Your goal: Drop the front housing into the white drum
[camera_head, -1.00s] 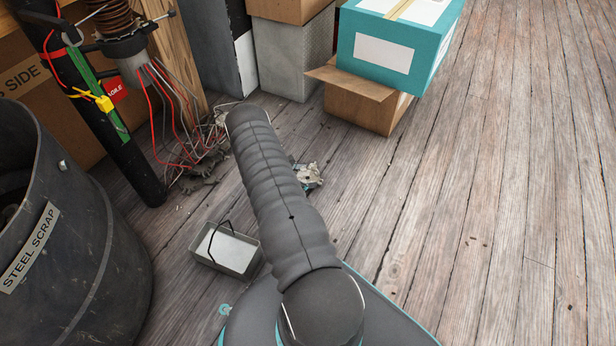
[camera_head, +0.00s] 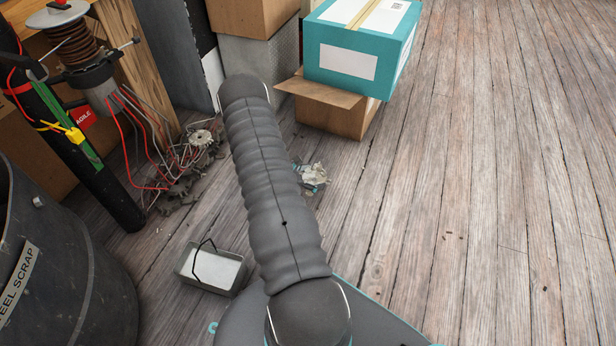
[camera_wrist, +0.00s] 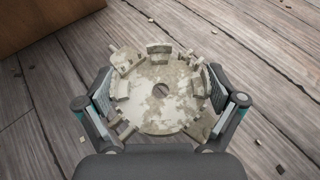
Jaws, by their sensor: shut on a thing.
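The front housing (camera_wrist: 160,95) is a pale, stained metal disc with a centre hole and lugs around its rim. In the wrist view my gripper (camera_wrist: 160,105) is shut on it, with one finger on each side. Wooden floor shows beneath and around it. In the head view a whitish piece (camera_head: 314,175) shows just right of my arm and seems to be the same housing; my arm hides most of the gripper there. No white drum is visible in either view.
A dark drum labelled steel scrap (camera_head: 75,275) stands at the left. A small grey tray (camera_head: 185,272) with a wire handle lies on the floor. Wires and metal bits (camera_head: 185,165) lie near a post. A teal box (camera_head: 360,50) sits on a cardboard box (camera_head: 335,112). Floor at right is clear.

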